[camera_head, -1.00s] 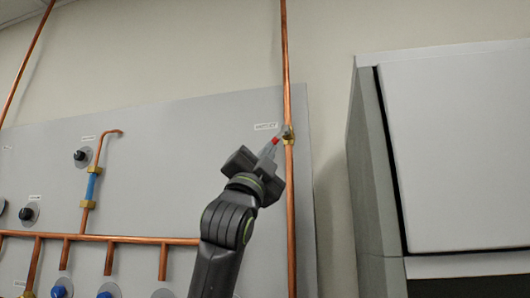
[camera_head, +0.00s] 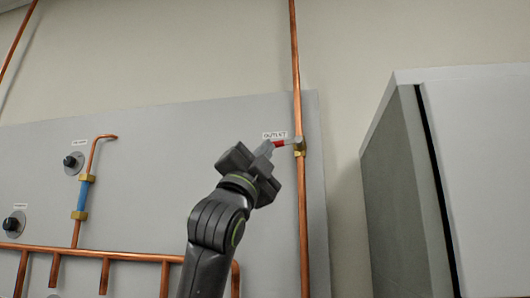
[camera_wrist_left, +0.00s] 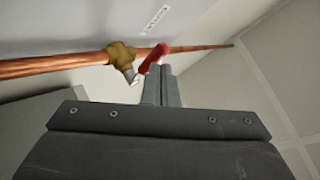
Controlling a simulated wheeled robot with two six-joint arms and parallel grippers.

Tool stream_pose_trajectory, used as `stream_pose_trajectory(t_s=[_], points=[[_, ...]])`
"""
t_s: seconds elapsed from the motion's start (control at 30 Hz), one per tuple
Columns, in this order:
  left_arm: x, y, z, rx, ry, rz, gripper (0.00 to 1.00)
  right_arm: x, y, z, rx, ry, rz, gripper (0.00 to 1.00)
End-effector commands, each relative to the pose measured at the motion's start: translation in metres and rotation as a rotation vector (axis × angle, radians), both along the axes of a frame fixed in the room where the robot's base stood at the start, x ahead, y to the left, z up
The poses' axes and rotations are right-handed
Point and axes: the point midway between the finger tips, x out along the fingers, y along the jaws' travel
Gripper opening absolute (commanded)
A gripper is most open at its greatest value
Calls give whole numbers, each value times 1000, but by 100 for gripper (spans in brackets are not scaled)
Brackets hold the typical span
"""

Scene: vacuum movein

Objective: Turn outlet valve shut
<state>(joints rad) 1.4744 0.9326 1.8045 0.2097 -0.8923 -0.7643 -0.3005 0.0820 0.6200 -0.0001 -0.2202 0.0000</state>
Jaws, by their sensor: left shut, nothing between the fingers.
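The outlet valve has a brass body (camera_head: 299,151) on the vertical copper pipe, under the OUTLET label (camera_head: 275,135). Its lever has a red grip (camera_head: 280,143) that points left, roughly across the pipe. My left gripper (camera_head: 267,148) is shut and empty, with its fingertips right at the left end of the red grip. In the left wrist view, the shut fingers (camera_wrist_left: 163,86) are close to the red grip (camera_wrist_left: 152,60), and the brass body (camera_wrist_left: 121,55) is beyond. I cannot tell whether fingers and grip touch. My right gripper is out of view.
The pipe runs along the right side of a grey wall panel (camera_head: 150,200). A tall grey cabinet (camera_head: 400,190) stands to the right. Black knobs (camera_head: 72,161), a blue-sleeved pipe (camera_head: 83,195) and a horizontal copper manifold (camera_head: 120,254) are on the left. Wall between pipe and cabinet is clear.

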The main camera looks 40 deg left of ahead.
Motion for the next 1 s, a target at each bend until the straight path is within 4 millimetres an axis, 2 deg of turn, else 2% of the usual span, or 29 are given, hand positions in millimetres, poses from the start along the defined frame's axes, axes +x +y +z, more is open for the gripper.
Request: stream_pose_trajectory(t_s=[0.3, 1.0], points=[[-2, 4, 11, -2, 1, 3, 0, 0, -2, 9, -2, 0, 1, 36], [-3, 6, 14, -2, -2, 5, 0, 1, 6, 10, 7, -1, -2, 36]])
